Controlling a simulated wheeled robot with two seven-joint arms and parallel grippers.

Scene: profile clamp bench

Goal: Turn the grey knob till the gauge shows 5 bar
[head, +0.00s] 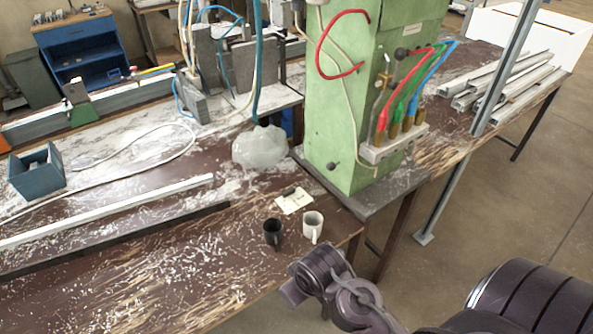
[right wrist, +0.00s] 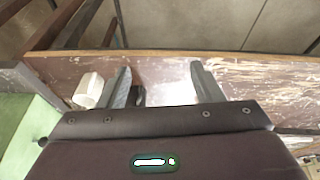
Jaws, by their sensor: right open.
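A small dark knob (head: 333,166) sticks out low on the front of the green machine column (head: 335,120). A second dark round knob (head: 401,53) sits higher on its side, near the hoses. I cannot tell whether either is the grey knob. No gauge face is readable in either view. My right gripper (right wrist: 163,83) is open in the right wrist view, with nothing held between its fingers. In the head view my right arm comes in at the lower right; its fingers cannot be made out there. My left gripper is not in view.
A black mug (head: 273,232) and a white mug (head: 313,226) stand near the brown bench's edge, by a paper note (head: 293,200). A cloudy plastic lump (head: 260,148) sits beside the column. Long profiles (head: 110,211) lie at left. Metal bars (head: 500,85) lie at back right.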

